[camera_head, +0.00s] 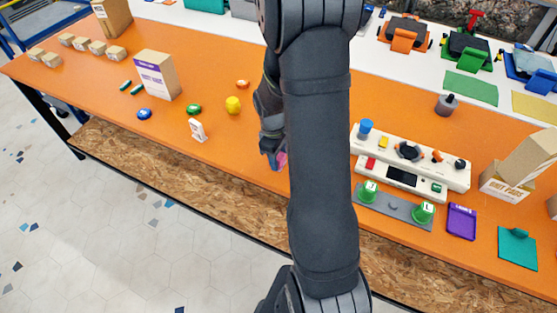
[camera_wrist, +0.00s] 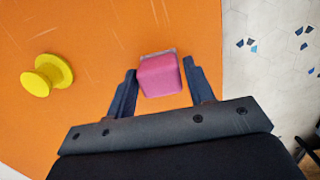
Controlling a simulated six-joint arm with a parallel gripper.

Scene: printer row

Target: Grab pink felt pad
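The pink felt pad (camera_wrist: 160,75) shows in the wrist view as a pink block on the orange table, with a grey edge along its far side. My gripper (camera_wrist: 158,80) is open, with one dark finger on each side of the pad. In the head view a small bit of pink (camera_head: 282,159) shows beside my gripper (camera_head: 273,155), and my arm hides most of that spot.
A yellow spool-shaped thing (camera_wrist: 46,75) stands left of the pad in the wrist view. The table edge is close on the right there.

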